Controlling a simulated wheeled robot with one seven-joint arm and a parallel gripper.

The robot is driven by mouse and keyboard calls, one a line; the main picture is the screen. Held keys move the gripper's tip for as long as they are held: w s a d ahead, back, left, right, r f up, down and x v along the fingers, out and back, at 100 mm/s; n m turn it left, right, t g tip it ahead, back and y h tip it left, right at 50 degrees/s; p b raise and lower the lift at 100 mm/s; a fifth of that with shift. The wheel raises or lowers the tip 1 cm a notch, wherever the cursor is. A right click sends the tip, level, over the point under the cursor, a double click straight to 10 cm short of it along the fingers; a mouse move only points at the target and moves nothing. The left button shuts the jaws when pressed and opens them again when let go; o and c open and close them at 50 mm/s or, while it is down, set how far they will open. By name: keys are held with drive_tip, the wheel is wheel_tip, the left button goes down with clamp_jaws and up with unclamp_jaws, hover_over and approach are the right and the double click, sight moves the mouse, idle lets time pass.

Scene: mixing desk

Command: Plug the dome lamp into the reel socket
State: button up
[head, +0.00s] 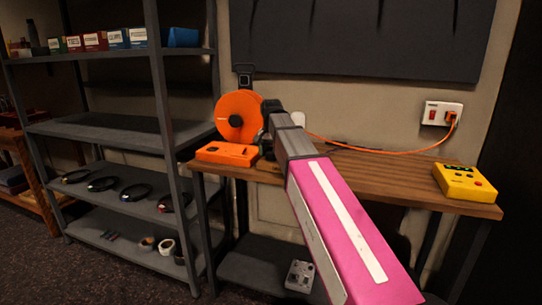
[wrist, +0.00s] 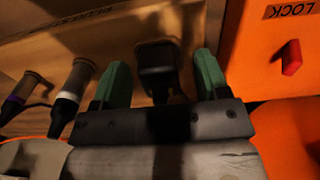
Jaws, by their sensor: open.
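In the wrist view my gripper (wrist: 162,65) is open, with its two green fingers apart. A black plug (wrist: 158,72) stands between the fingers, with a visible gap on each side. I cannot tell which plug belongs to the dome lamp, and no dome lamp is recognisable. The orange reel (head: 240,116) stands on the desk's left end in the head view. Its socket openings are not visible. My arm mostly hides the gripper there.
An orange box (head: 227,154) lies before the reel; its LOCK label and red switch (wrist: 291,57) show in the wrist view. A yellow device (head: 464,184) sits at the desk's right end. An orange cable (head: 380,152) runs to the wall outlet (head: 441,114). Shelves (head: 100,130) stand left.

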sight(271, 150)
idle(0.5)
clamp_jaws()
drive_tip(key=shift+r, duration=0.25)
drive_tip(key=shift+r, duration=2.8)
